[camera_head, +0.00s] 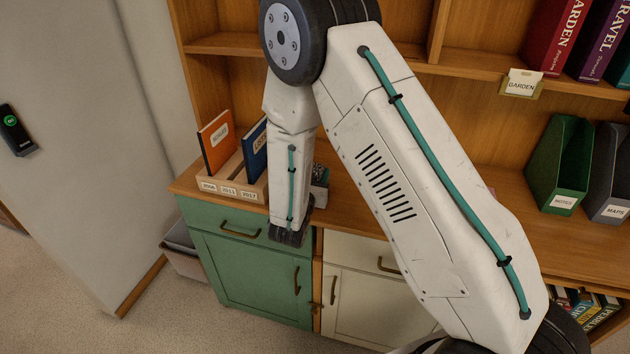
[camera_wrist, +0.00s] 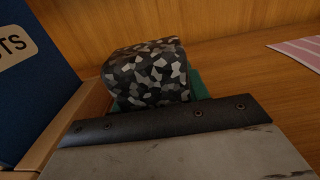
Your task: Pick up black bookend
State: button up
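No plain black bookend shows clearly. The wrist view has a rounded block (camera_wrist: 150,75) speckled black, grey and white, with a green part behind and under it. It stands on the wooden counter right of a wooden holder, and I cannot tell whether it is the bookend. A small speckled thing (camera_head: 321,176) in the head view, partly behind my arm, looks like the same one. My arm's dark end (camera_head: 289,233) hangs at the counter's front edge, left of it. My fingertips do not show clearly in either view, and I see nothing held.
A wooden holder (camera_head: 229,191) with an orange book (camera_head: 216,142) and a blue book (camera_head: 255,150) stands at the left of the counter. A green file box (camera_head: 567,165) and a grey one (camera_head: 608,175) stand at the right. A shelf runs above.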

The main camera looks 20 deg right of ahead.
grip_shut()
jog(key=shift+r, duration=0.1)
